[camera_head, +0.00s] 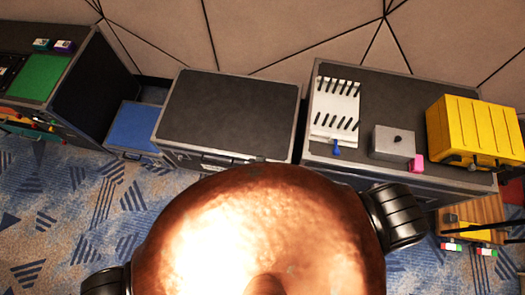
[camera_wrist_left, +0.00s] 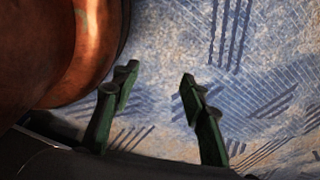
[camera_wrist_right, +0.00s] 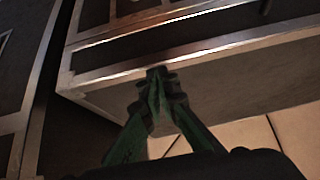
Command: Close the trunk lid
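The trunk (camera_head: 228,112), a dark case with silver metal edges, stands in the middle of the head view. Its lid lies flat on top and looks shut, though my copper-coloured body hides part of its front. My right gripper is out of the head view; in the right wrist view (camera_wrist_right: 158,82) its green fingers are together, with the tips at the metal rim of a dark case (camera_wrist_right: 200,92). I cannot tell whether they touch it. My left gripper (camera_wrist_left: 158,80) is open and empty above the carpet.
A blue case (camera_head: 134,128) stands left of the trunk. A larger case (camera_head: 365,85) to the right carries a yellow toolbox (camera_head: 475,130) and a grey box (camera_head: 393,143). A case with a green panel (camera_head: 40,77) is at far left. Patterned carpet (camera_head: 60,205) is open in front.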

